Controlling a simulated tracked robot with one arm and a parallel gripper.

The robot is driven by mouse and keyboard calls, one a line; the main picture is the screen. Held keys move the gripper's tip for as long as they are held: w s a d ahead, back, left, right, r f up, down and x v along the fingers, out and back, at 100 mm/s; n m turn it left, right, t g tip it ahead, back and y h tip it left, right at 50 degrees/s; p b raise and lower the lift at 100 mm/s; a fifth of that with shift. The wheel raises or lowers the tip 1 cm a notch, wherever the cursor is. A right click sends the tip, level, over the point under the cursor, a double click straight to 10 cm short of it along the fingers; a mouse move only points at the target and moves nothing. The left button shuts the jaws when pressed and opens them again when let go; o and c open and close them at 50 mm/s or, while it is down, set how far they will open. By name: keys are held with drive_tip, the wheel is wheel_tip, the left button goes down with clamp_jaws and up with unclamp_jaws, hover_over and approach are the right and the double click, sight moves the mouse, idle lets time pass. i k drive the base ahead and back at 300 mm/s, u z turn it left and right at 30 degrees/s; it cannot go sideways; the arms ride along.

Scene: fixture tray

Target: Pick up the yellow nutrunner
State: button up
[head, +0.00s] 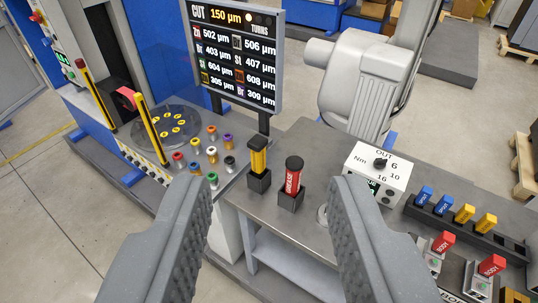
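A yellow-and-black upright tool (258,160), which looks like the yellow nutrunner, stands in a black square holder (259,181) at the back left edge of the grey bench (290,222). My gripper (271,184) is wide open, with one grey finger at the left and one at the right of the picture. Nothing is between the fingers. In the picture the yellow tool shows between the fingertips, beyond them and a little left of the middle. Its handle is in clear view; its lower end is hidden in the holder.
A red grease tool (293,179) stands in a holder just right of the yellow one. A white torque box (377,172) is farther right, then a rack (467,232) with blue and yellow pieces. A display board (236,50) stands behind. Several coloured pieces and a round plate (185,146) are left.

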sight(257, 143)
drive_tip(key=i, duration=0.9)
drive_tip(key=u, duration=0.05)
